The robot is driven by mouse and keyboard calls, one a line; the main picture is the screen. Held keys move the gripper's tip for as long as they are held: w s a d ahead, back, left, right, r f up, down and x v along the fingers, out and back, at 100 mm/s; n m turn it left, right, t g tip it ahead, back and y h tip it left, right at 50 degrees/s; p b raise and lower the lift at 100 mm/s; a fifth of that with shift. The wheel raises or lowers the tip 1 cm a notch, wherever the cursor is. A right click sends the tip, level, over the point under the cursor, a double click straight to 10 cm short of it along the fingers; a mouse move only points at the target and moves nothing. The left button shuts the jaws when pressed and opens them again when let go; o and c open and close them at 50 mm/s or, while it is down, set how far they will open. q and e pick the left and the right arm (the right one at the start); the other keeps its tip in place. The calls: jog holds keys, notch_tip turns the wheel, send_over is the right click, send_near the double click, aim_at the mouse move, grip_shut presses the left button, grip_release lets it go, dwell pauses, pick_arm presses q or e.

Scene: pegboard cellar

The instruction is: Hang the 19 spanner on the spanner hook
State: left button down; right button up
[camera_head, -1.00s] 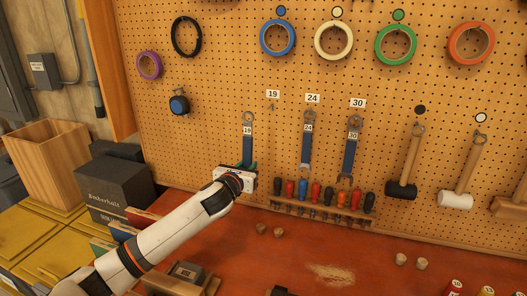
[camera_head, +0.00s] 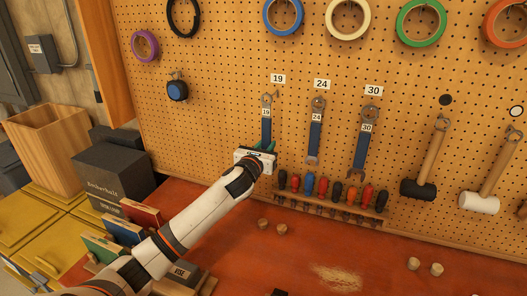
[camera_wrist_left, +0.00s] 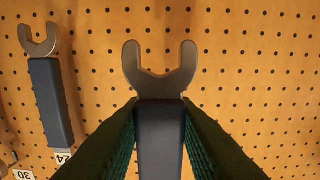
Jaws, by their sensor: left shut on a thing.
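The 19 spanner (camera_head: 266,128), with a blue handle and a white 19 tag, hangs upright in my left gripper (camera_head: 264,147), ring end up. The gripper is shut on the lower handle; in the left wrist view the fingers (camera_wrist_left: 160,128) flank the handle, and the spanner's grey open jaw (camera_wrist_left: 160,70) shows beyond them. The spanner hook (camera_head: 277,94) is a small peg under the 19 label (camera_head: 278,78). The ring end appears just left of the hook, apart from it in the picture; its distance from the board is unclear. My right gripper is not in view.
The 24 spanner (camera_head: 317,130) and 30 spanner (camera_head: 366,140) hang to the right. A rack of several screwdrivers (camera_head: 322,188) sits below, close to the gripper's right. Bare pegboard (camera_head: 215,110) lies left of the spanner.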

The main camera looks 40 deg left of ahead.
aim_at(277, 134)
pick_arm(q)
jog(key=shift+w+a, duration=0.1)
jog(key=shift+w, duration=0.3)
jog(key=shift+b+x, duration=0.6)
jog(key=shift+x, duration=0.2)
jog(key=shift+w+a+f+b, duration=0.1)
jog(key=shift+w+b, duration=0.2)
jog(key=shift+w, duration=0.15)
jog(key=shift+b+x, duration=0.5)
jog(key=shift+x, duration=0.45)
jog(key=shift+w+a+f, duration=0.15)
jog(key=shift+w+f, duration=0.1)
jog(key=shift+w, duration=0.25)
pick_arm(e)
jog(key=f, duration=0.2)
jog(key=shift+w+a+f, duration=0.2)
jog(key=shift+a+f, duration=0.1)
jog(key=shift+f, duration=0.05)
pick_arm(q)
jog(key=shift+w+f, duration=0.1)
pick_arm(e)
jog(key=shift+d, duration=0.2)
pick_arm(q)
jog(key=c, duration=1.1)
grip_release()
